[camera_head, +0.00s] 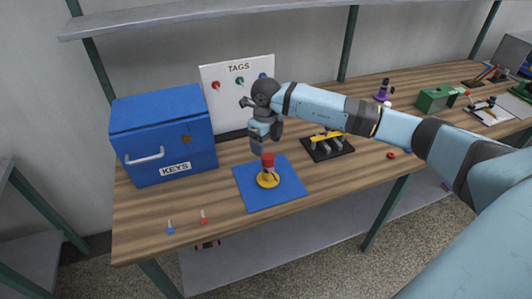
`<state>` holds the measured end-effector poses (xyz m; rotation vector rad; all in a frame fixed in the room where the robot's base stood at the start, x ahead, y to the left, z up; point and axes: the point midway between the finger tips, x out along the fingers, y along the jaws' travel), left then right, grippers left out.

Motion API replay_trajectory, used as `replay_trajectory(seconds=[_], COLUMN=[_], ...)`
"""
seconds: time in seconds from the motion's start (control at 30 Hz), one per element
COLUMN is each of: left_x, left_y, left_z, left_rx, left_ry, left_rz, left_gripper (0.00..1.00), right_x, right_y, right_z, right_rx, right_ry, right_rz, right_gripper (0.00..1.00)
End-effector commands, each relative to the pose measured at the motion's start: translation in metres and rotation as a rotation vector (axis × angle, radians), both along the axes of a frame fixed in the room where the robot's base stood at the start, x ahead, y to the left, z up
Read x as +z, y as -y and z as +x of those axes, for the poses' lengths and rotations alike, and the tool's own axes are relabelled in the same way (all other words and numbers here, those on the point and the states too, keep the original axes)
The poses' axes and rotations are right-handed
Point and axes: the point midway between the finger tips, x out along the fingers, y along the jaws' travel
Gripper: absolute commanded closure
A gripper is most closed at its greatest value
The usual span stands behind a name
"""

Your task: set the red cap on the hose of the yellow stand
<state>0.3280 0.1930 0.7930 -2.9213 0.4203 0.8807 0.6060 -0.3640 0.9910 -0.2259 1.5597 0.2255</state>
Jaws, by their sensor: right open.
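The yellow stand (268,181) stands upright on the blue mat (245,190) near the middle of the table. The red cap (267,159) is at the top of the stand, upright as far as I can see. The stand's hose is too small and partly covered to make out clearly, so I cannot tell how far the cap sits over its end. My right gripper (264,143) is just above the red cap, fingers pointing down, open, and apparently clear of it. My left gripper is not in view.
A blue KEYS box (160,138) stands left of the mat, with a white TAGS board (228,84) behind. A black tray with a yellow-handled item (328,147) is to the right.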

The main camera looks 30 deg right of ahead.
Motion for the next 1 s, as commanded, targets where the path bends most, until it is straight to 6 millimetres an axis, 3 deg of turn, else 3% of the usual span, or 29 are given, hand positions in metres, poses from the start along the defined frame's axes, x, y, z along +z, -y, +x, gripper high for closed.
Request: replay_trajectory(seconds=[0.2,0.4,1.0], left_x=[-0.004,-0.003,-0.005], left_y=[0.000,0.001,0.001], left_z=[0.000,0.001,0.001], left_rx=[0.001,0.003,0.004], left_ry=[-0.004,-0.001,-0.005], left_rz=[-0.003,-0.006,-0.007], left_gripper=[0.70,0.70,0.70], right_x=[0.050,0.077,0.085], right_y=[0.000,0.000,0.000], right_z=[0.001,0.000,0.000], right_rx=[0.000,0.000,0.000], right_ry=[0.004,0.000,-0.001], right_rz=[0.000,0.000,0.001], right_gripper=[0.27,0.27,0.27])
